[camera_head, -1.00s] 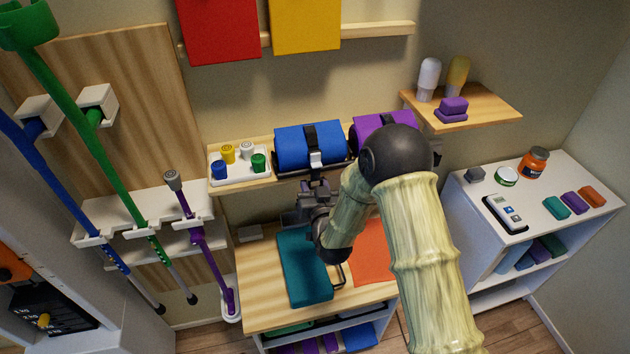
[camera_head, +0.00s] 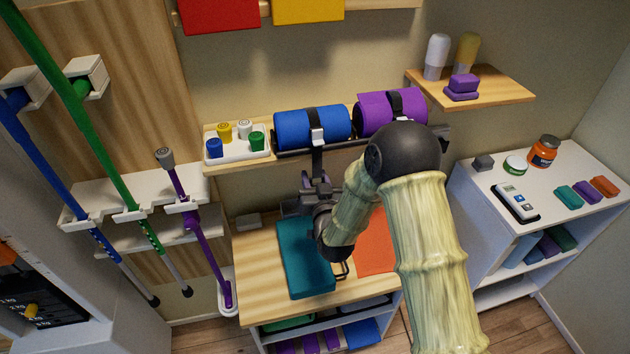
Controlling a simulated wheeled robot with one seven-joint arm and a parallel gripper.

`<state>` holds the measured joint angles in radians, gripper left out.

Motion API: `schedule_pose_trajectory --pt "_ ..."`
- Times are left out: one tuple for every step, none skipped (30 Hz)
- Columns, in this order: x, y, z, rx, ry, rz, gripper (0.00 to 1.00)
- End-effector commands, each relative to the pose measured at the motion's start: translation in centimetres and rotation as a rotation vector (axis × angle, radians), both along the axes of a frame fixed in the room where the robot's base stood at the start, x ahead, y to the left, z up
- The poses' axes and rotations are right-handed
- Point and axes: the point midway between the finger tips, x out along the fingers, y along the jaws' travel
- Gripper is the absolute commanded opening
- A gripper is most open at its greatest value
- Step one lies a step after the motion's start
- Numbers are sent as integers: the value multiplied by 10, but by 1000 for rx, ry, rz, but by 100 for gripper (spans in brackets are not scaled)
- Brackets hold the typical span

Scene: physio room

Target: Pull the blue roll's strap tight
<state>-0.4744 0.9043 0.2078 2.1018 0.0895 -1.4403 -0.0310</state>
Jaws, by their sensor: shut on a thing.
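The blue roll (camera_head: 293,127) lies on its side in a dark cradle on the wall shelf, in the upper middle of the head view. A dark strap (camera_head: 317,160) runs over it, through a pale buckle (camera_head: 317,137), and hangs down in front. My gripper (camera_head: 318,184) is below the roll, at the strap's lower end, and is shut on it. The fingertips are small and partly hidden by my wrist. The strap looks straight between buckle and gripper.
A white tray (camera_head: 235,157) of small coloured pots stands left. Below are a teal folded mat (camera_head: 297,272) and an orange sheet (camera_head: 375,245) on the wooden table (camera_head: 258,290).

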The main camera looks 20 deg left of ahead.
Motion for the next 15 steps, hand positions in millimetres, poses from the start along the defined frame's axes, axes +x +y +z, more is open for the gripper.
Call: schedule_pose_trajectory --pt "1 -2 -8 -1 1 -5 0" --pt "1 -2 -9 -1 1 -5 0" --pt "1 -2 -10 -2 1 -5 0" --pt "1 -2 -10 -2 1 -6 0" --pt "1 -2 -11 -2 1 -6 0" --pt "1 -2 -11 -2 2 -6 0" --pt "1 -2 -11 -3 3 -6 0" --pt "1 -2 -11 -3 4 -6 0" --pt "1 -3 -11 -3 5 -6 0" --pt "1 -3 -11 -3 5 -6 0" --pt "1 -3 -11 -3 6 -6 0" --pt "1 -3 -12 -4 7 -6 0" --pt "1 -3 -12 -4 7 -7 0" --pt "1 -3 -12 -4 8 -7 0" --pt "1 -3 -12 -5 9 -7 41"
